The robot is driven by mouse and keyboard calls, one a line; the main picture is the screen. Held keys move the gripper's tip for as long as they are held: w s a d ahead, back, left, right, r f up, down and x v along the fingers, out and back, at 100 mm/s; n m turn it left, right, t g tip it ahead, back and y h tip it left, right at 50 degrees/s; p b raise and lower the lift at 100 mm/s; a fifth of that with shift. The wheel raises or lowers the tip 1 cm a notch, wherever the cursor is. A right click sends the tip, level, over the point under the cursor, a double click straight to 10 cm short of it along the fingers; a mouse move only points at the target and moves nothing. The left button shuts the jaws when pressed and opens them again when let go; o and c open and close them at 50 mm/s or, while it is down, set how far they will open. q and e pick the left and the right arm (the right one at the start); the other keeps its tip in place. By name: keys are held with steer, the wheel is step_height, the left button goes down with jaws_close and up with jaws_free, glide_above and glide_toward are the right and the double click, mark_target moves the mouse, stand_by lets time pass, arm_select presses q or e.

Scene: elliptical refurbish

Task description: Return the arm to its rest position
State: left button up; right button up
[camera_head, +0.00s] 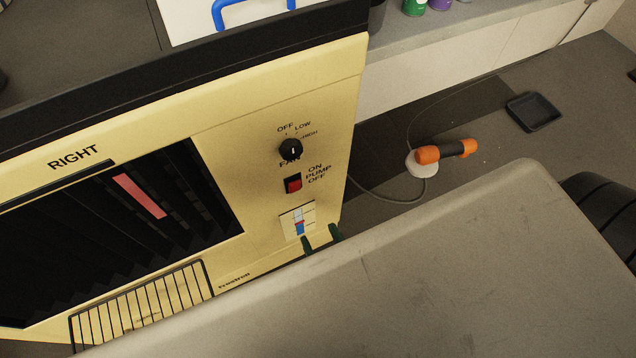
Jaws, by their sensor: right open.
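My right gripper (321,239) shows only as two dark green fingertips, set apart, in front of the lower right part of a cream machine (335,110). The fingertips are open with nothing seen between them. They are just below a small panel with a blue and red mark (298,222). The rest of the right gripper and its arm are hidden behind a large grey surface in the foreground. My left gripper is not in view.
The machine has a black fan knob (290,149), a red pump switch (293,185) and a slatted grille (140,305). An orange and black cylinder-like object (447,151) and a black tray (533,111) are on the floor at right. A cable runs nearby.

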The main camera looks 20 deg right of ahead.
steer(key=s+d+f+n+g+y+p, duration=0.1)
steer(key=s+f+n+g+p, duration=0.15)
steer(key=f+g, duration=0.45)
steer(key=s+d+f+n+g+y+p, duration=0.15)
steer(key=f+g+p, duration=0.25)
steer(key=f, duration=0.6)
steer(key=s+d+f+m+g+h+p, duration=0.1)
steer(key=s+d+f+g, duration=0.3)
steer(key=s, duration=0.4)
steer(key=s+d+f+m+g+h+p, duration=0.1)
steer(key=s+d+f+g+h+p, duration=0.1)
steer(key=s+d+f+g, duration=0.3)
steer(key=s, duration=0.4)
steer(key=shift+s+g, duration=0.25)
steer(key=shift+g, duration=0.15)
steer(key=shift+f, duration=0.1)
